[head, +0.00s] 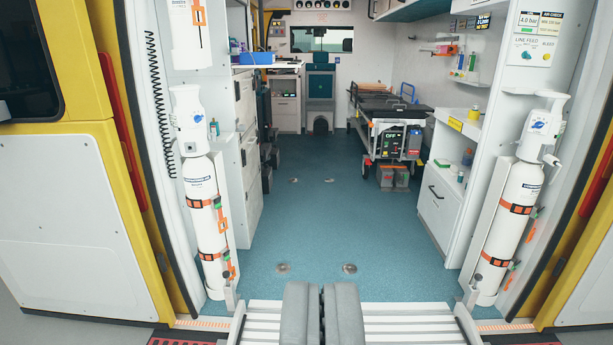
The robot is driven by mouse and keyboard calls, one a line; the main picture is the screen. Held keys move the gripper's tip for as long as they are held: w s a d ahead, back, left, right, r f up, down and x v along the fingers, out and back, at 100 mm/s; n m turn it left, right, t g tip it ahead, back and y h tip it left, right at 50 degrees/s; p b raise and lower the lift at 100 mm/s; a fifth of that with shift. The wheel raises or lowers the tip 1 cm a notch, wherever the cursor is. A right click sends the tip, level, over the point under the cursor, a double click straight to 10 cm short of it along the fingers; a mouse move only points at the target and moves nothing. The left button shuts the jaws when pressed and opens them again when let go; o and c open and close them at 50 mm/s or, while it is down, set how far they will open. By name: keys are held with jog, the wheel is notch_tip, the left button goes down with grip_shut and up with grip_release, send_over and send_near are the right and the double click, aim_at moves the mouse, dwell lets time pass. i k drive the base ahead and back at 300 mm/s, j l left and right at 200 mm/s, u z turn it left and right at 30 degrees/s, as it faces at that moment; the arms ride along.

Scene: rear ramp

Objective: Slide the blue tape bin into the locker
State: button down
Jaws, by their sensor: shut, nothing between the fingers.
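A small blue bin (258,58) sits on a white shelf (285,66) on the left side inside the vehicle, far from me. It looks like the tape bin, but its contents are too small to make out. I cannot tell which compartment is the locker; white cabinets with drawers (247,140) stand below the shelf on the left. My gripper (319,290) is at the bottom centre, over the ramp, shut and empty. It is well short of the bin and touches nothing.
A white slatted ramp (400,320) leads to a clear blue-green floor (330,225). White gas cylinders (205,190) (520,205) flank the doorway. A stretcher (390,108) stands at the back right. A white drawer cabinet (442,200) lines the right side.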

aim_at(259, 57)
jog(key=i, duration=1.7)
